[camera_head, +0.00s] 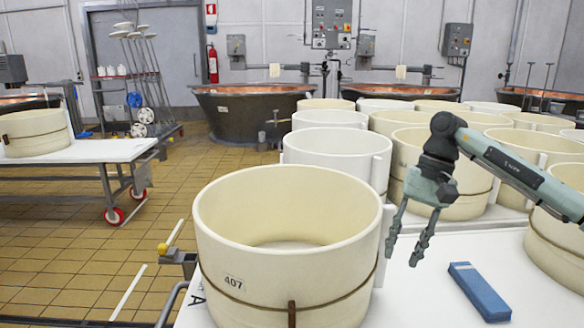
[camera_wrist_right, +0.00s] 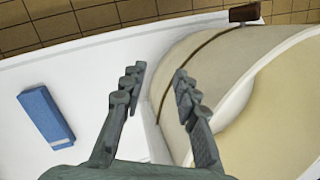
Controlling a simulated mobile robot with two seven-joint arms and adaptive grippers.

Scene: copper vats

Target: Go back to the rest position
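My right gripper (camera_head: 405,250) hangs fingers-down above the white table (camera_head: 400,300), right of the cream round mould marked 407 (camera_head: 240,240). Its two fingers are spread apart with nothing between them. The right wrist view also shows the open right gripper (camera_wrist_right: 160,85), with the mould (camera_wrist_right: 260,110) close beside the right finger. A blue block (camera_head: 478,292) lies flat on the table, right of the gripper and apart from it. The block shows at the left in the right wrist view (camera_wrist_right: 46,117). My left gripper is in neither view.
Several cream and white moulds crowd the table behind and at the right; a white mould (camera_head: 325,150) stands just behind mould 407. A wheeled white cart (camera_head: 85,152) stands at the left. Copper vats (camera_head: 245,115) line the back. Tiled floor (camera_head: 90,240) is open at the left.

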